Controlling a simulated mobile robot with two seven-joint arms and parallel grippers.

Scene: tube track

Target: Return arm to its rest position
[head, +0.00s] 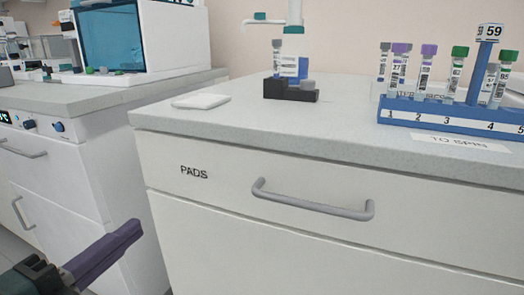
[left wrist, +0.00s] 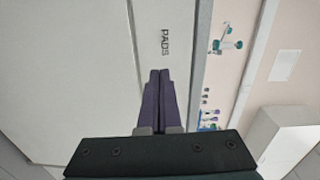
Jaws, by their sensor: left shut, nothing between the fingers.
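My left gripper (head: 128,236) comes in at the lower left of the head view, in front of the cabinet and below the counter top. In the left wrist view its two purple fingers (left wrist: 160,75) lie together with nothing between them. They point toward the cabinet front near the PADS label, apart from the handle. The drawer marked PADS (head: 200,190) looks shut, and its grey handle (head: 312,203) is free. My right gripper is in neither view.
On the counter (head: 240,120) stand a blue numbered tube rack (head: 440,112) with several capped tubes, a dark stand (head: 290,90) with a bottle, and a white pad (head: 201,101). A blue-windowed machine (head: 112,40) stands on the left counter. The drawer front is clear.

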